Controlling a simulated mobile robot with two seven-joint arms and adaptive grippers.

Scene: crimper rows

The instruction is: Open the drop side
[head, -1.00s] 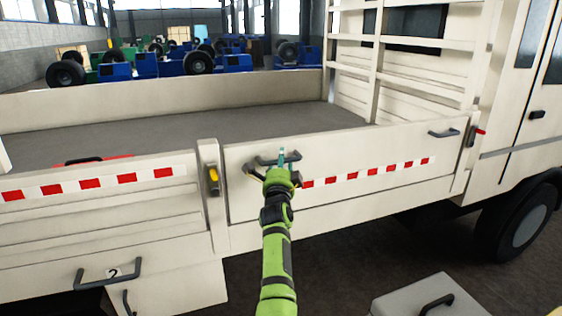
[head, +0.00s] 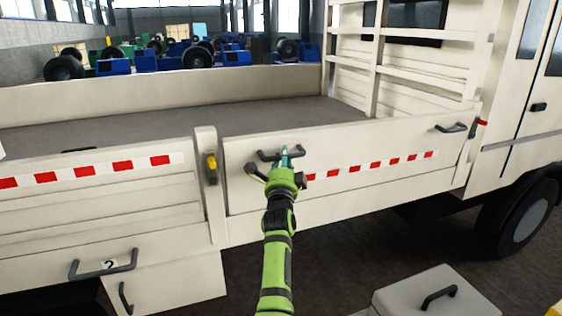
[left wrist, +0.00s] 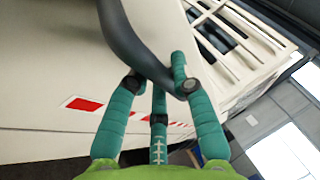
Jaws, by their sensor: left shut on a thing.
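The drop side (head: 340,195) is a cream panel with a red-and-white strip on the truck bed's near side, standing upright. A dark grey handle (head: 265,155) sits near its upper left, another (head: 451,128) near its upper right. My left gripper (head: 284,156) is shut on the left handle, which also shows as a thick dark bar (left wrist: 125,38) between the green fingers (left wrist: 155,75) in the left wrist view. A yellow-handled latch (head: 211,168) is on the post left of the panel. A red-tipped latch (head: 482,122) is at its right end. My right gripper is not in view.
A second side panel (head: 120,205) adjoins the post on the left. A grey box (head: 420,295) stands at the lower right, near the truck's front wheel (head: 515,222). Dark floor lies between.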

